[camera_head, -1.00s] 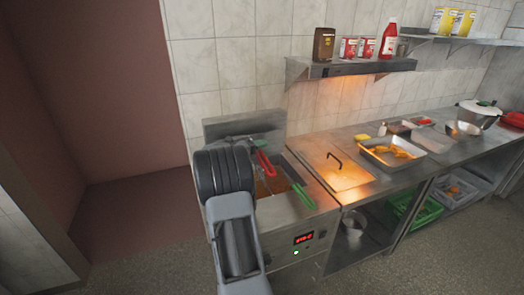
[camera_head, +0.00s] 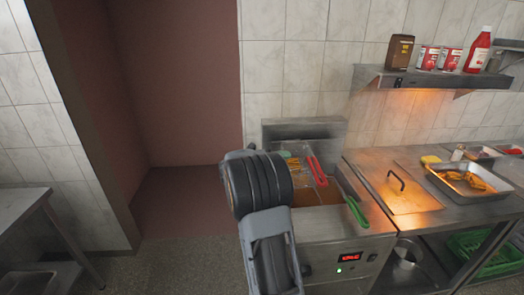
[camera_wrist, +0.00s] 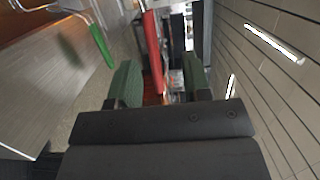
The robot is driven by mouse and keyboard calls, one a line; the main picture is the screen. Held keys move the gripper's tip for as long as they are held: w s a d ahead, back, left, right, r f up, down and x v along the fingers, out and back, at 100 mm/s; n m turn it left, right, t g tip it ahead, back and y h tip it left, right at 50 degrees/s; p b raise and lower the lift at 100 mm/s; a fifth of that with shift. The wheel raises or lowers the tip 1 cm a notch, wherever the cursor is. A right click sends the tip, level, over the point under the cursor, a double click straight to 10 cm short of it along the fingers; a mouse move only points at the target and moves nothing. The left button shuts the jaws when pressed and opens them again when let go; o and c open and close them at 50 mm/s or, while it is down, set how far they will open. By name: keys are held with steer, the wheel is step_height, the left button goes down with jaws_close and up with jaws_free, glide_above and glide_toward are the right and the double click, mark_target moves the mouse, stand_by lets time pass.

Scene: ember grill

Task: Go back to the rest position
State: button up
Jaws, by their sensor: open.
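My gripper (camera_wrist: 159,82) shows in the wrist view as two green-padded fingers, spread apart with nothing clasped. The red handle (camera_wrist: 152,48) of a fryer basket lies in line with the gap between them; I cannot tell how far beyond the fingertips it is. In the head view my arm stands in front of the fryer (camera_head: 345,235) and hides the gripper. There the red handle (camera_head: 317,170) and the green handle (camera_head: 357,212) rest over the fryer.
A steel counter (camera_head: 440,215) with a lidded section (camera_head: 402,192) and a food tray (camera_head: 470,195) runs right of the fryer. A steel table (camera_head: 25,205) stands at left. The floor between is clear.

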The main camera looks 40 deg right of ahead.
steer(key=shift+a, duration=0.15)
steer(key=s+a+f+m+t+y, duration=0.35)
steer(key=a+f+m+y, duration=0.55)
steer(key=m, duration=0.9)
steer(key=s+a+r+m+t+y, duration=0.1)
steer(key=a+m, duration=0.3)
steer(key=a, duration=0.4)
steer(key=s+a+r+m+t+y, duration=0.2)
steer(key=s+a+m+t+y, duration=0.1)
steer(key=a, duration=0.6)
steer(key=s+a+r+m+t+y, duration=0.1)
steer(key=s+a+m+t+y, duration=0.1)
steer(key=a, duration=0.6)
steer(key=m+t+y, duration=0.1)
steer(key=m+t, duration=0.1)
steer(key=m, duration=0.1)
steer(key=shift+s+a+r+m, duration=0.2)
steer(key=shift+a+r+m, duration=0.1)
steer(key=shift+m, duration=0.1)
